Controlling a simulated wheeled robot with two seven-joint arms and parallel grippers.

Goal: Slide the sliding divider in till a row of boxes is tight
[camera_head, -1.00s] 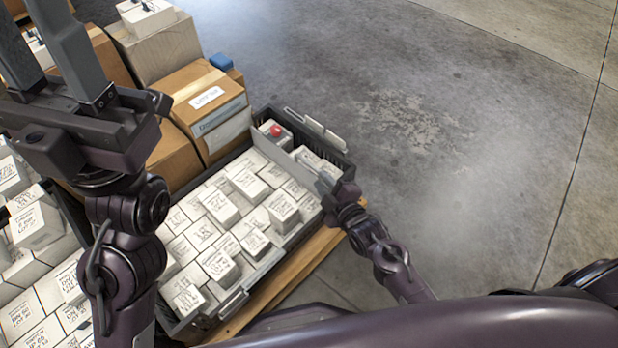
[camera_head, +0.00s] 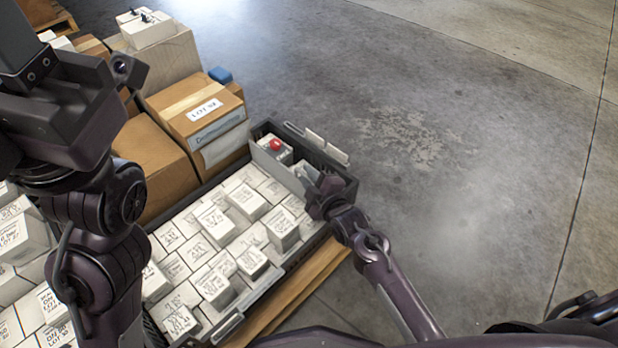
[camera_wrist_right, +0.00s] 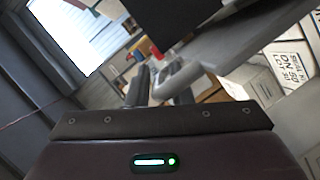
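A dark grey crate (camera_head: 347,177) holds rows of white labelled boxes (camera_head: 246,201) of uneven height. The light grey sliding divider (camera_head: 281,174) stands across it near its far right end, beside the boxes; a narrow gap cannot be ruled out. My right gripper (camera_head: 318,192) is at the divider's right end. In the right wrist view its fingers (camera_wrist_right: 160,88) are close together around a pale grey bar, seemingly the divider's handle (camera_wrist_right: 178,78). My left gripper (camera_head: 18,45) is high at the upper left, partly out of view and away from the crate; its fingers stood apart earlier.
Beyond the divider lies a white box with a red knob (camera_head: 276,145). Brown cartons (camera_head: 203,107) stand against the crate's far left side. More white boxes (camera_head: 20,235) lie at the left, partly behind my left arm. The concrete floor at the right is clear.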

